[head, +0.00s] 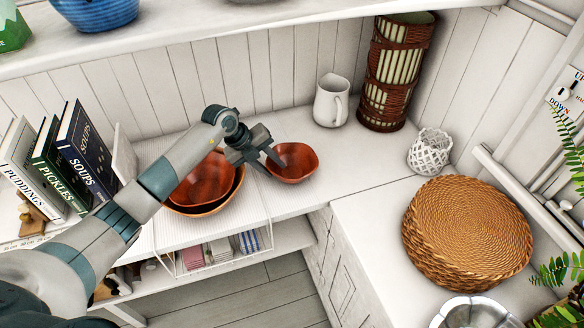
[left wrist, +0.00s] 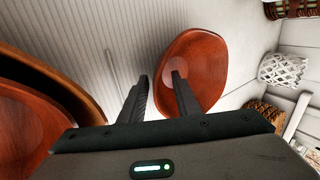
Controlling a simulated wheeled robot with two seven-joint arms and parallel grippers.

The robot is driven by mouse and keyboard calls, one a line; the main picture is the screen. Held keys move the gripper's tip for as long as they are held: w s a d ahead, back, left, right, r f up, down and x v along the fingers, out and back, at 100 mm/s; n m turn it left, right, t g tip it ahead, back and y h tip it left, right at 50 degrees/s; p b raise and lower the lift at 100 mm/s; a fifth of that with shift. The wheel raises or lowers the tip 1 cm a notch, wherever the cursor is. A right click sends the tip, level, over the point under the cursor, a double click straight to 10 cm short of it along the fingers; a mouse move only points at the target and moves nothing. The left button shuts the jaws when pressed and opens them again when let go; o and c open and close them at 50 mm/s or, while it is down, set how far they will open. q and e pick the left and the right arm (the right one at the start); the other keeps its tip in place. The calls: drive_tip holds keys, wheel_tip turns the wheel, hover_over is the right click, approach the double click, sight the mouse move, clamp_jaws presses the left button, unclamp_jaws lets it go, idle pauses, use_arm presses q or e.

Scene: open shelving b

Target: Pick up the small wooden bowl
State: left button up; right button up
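The small wooden bowl (head: 294,162) is reddish brown and stands upright on the white counter, right of the larger bowls. My left gripper (head: 273,165) is at its left rim. In the left wrist view the bowl (left wrist: 205,62) lies ahead and right. The left gripper (left wrist: 160,80) is open there: one finger is outside the bowl on its left, the other overlaps the bowl's inside, with the rim between them. I cannot tell whether either finger touches it. My right gripper is not in view.
Larger nested wooden bowls (head: 207,182) stand just left, partly behind my left arm. A white pitcher (head: 331,101) and a tall wicker vase (head: 396,72) stand behind. A white woven ball vase (head: 430,152) and wicker mats (head: 467,234) are at right. An upper shelf (head: 180,36) runs above.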

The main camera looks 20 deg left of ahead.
use_arm(q)
clamp_jaws()
drive_tip(key=shift+r+p, duration=0.65)
drive_tip(key=shift+r, duration=0.1)
wheel_tip(320, 180, up, 3)
drive_tip(key=p, duration=0.2)
drive_tip(key=shift+r+p, duration=0.2)
drive_tip(key=shift+p, duration=0.15)
drive_tip(key=s+d+r+p, duration=0.1)
drive_tip(key=d+r+p, duration=0.1)
drive_tip(key=d, duration=0.1)
drive_tip(key=s+d+r+p, duration=0.1)
drive_tip(key=d+r+p, duration=0.1)
drive_tip(key=d+p, duration=0.1)
drive_tip(key=s+d+r+p, duration=0.1)
drive_tip(key=d+p, duration=0.1)
drive_tip(key=d, duration=0.2)
drive_tip(key=shift+s+r+p, duration=0.15)
drive_tip(key=shift+r+p, duration=0.25)
drive_tip(key=shift+s+d+r, duration=0.15)
drive_tip(key=shift+s+d, duration=0.05)
drive_tip(key=shift+d, duration=0.4)
